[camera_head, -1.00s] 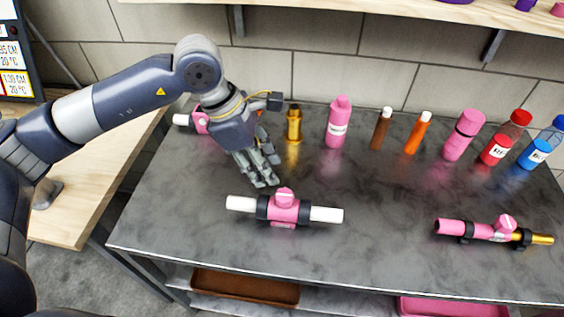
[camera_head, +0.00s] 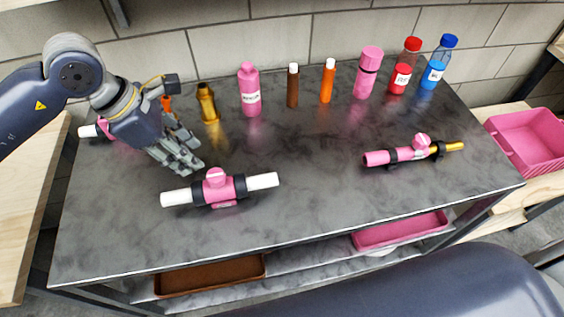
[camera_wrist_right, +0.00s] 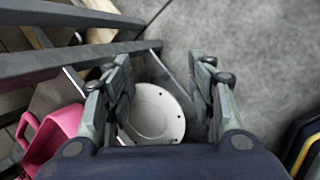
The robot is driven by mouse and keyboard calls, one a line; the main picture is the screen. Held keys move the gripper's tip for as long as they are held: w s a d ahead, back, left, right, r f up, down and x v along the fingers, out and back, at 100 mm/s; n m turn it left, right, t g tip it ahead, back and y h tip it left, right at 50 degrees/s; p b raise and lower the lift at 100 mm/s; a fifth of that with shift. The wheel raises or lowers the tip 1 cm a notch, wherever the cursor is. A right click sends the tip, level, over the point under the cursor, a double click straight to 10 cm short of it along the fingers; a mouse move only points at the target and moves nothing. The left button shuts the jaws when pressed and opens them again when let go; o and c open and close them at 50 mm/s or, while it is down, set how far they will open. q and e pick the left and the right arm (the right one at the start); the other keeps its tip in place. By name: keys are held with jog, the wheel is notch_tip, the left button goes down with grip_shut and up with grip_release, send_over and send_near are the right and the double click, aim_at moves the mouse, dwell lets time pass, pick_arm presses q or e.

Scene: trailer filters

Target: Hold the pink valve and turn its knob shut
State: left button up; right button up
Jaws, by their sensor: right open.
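A pink valve (camera_head: 224,191) with white pipe ends and black collars lies on the grey table near the front, left of centre. Its round pink knob (camera_head: 215,176) points up. A second pink valve (camera_head: 420,147) with a pink and a gold pipe lies at the right of the table. A third, with a white pipe end (camera_head: 88,131), is partly hidden behind my left gripper. My left gripper (camera_head: 185,168) hangs just behind and left of the central valve, apart from it; its finger gap is unclear. In the right wrist view my right gripper (camera_wrist_right: 162,95) is open and empty.
Several bottles and tubes stand along the back, including a pink bottle (camera_head: 250,91) and a blue-capped bottle (camera_head: 438,62). A pink crate (camera_head: 530,135) is at the right. Trays sit on the lower shelf. The table between the two nearer valves is clear.

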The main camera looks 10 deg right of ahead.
jog(key=w+d+r+n+h, duration=0.2)
jog(key=d+r+h, duration=0.4)
jog(key=d+r, duration=2.85)
jog(key=w+a+r+m+t+y, duration=0.1)
jog(key=w+a+m+t, duration=0.15)
jog(key=w+a, duration=0.45)
jog(key=w+a+r+m+t+y, duration=0.1)
jog(key=w+a+m+y, duration=0.2)
jog(key=w, duration=0.7)
jog(key=w+a+r+m+t, duration=0.15)
jog(key=w+a+m, duration=0.3)
jog(key=w, duration=0.45)
jog(key=w+a+r+m+t+y, duration=0.4)
jog(key=w+a+r+m+t, duration=0.3)
jog(key=w+a+r, duration=1.2)
jog(key=w+a+m+y, duration=0.2)
jog(key=w+a+y, duration=0.15)
jog(key=a, duration=0.75)
jog(key=m+g+y, duration=0.4)
jog(key=m+g, duration=0.6)
send_over(267, 179)
jog(key=s+d, duration=0.2)
jog(key=d, duration=0.1)
notch_tip(267, 179, down, 12)
jog(key=shift+h, duration=0.25)
jog(key=x, duration=1)
jog(key=shift+s+a, duration=0.1)
jog(key=shift+s, duration=0.05)
